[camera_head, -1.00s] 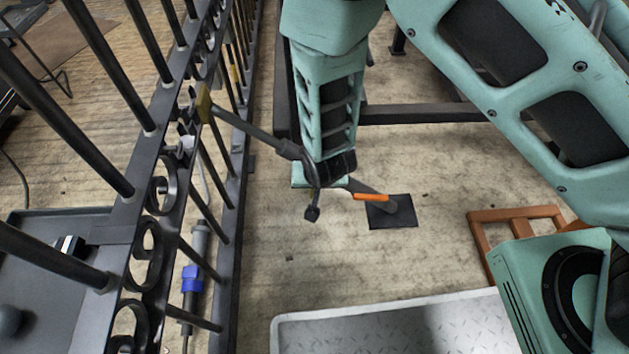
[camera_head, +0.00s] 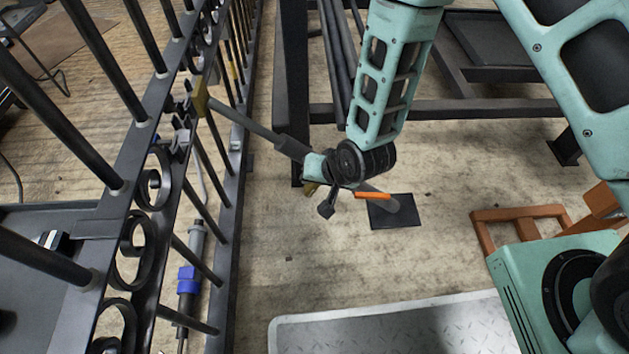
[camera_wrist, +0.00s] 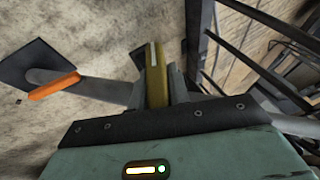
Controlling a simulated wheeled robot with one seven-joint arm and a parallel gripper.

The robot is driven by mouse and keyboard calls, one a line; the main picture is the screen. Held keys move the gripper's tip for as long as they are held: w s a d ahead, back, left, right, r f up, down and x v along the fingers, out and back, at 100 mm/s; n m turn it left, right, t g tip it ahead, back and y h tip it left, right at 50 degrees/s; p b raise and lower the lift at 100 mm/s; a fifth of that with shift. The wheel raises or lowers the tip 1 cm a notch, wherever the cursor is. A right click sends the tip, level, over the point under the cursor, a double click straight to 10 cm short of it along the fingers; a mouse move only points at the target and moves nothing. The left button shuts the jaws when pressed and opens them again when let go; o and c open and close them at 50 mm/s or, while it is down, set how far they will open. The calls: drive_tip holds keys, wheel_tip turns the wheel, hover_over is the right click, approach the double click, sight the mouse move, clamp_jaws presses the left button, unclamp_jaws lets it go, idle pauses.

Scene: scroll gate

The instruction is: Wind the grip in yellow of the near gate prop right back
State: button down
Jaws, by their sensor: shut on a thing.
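The near gate prop (camera_head: 245,122) is a grey rod running from a yellow bracket (camera_head: 200,94) on the gate down to a black floor plate (camera_head: 382,216). My gripper (camera_head: 314,180) is at the middle of the prop. In the wrist view my gripper (camera_wrist: 158,85) is shut on the yellow grip (camera_wrist: 156,72), which stands between the two fingers. Only a small yellow patch (camera_head: 309,188) shows under my gripper in the head view. A dark lever end (camera_head: 327,208) sticks out just below. An orange grip (camera_head: 372,195) lies along the prop's lower part, apart from my gripper.
The black scroll gate (camera_head: 150,160) stands close on the left. A dark frame with rods (camera_head: 440,108) is behind my wrist. Bare floor (camera_head: 290,270) lies between.

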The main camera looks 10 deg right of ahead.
drive_tip(key=y+b, duration=0.1)
drive_tip(key=y, duration=0.1)
drive_tip(key=m+y+b, duration=0.1)
drive_tip(key=y, duration=0.2)
drive_tip(key=shift+d+f+t, duration=0.15)
drive_tip(key=shift+f+t, duration=0.05)
drive_tip(key=shift+t, duration=0.1)
drive_tip(key=m+y+b, duration=0.1)
drive_tip(key=y+b, duration=0.1)
drive_tip(key=y, duration=0.1)
drive_tip(key=shift+f+t, duration=0.1)
drive_tip(key=shift+t, duration=0.3)
drive_tip(key=m+t+y+b, duration=0.1)
drive_tip(key=y+b, duration=0.2)
drive_tip(key=y, duration=0.1)
drive_tip(key=shift+m+b, duration=0.3)
drive_tip(key=shift+b, duration=0.1)
drive_tip(key=shift+m+t+y+b, duration=0.3)
drive_tip(key=shift+t+y+b, duration=0.2)
drive_tip(key=shift+y+b, duration=0.4)
drive_tip(key=shift+r, duration=0.2)
drive_tip(key=c, duration=1.3)
unclamp_jaws()
